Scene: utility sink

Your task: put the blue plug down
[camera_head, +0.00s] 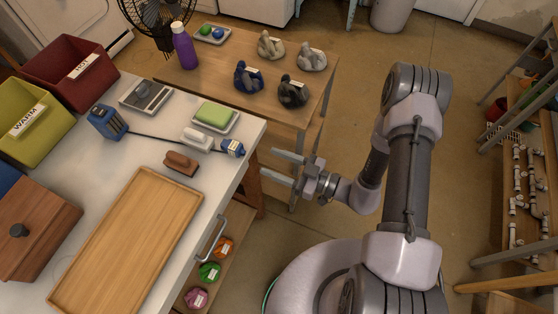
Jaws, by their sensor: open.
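A blue plug (232,148) with a pale label lies on the white counter near its right edge. A dark cord runs from it leftward, past a white block, to a blue box-shaped device (106,122). My gripper (270,164) is open, with its two fingers pointing left toward the counter edge. Nothing shows between the fingers. The gripper is to the right of the plug and apart from it in the picture; its exact height above the counter is hard to tell.
Near the plug are a white block (197,138), a green sponge-like block on a tray (217,125) and a brown brush-like block (181,163). A wooden tray (75,285) fills the counter's front. A wooden table (205,80) with several objects stands behind.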

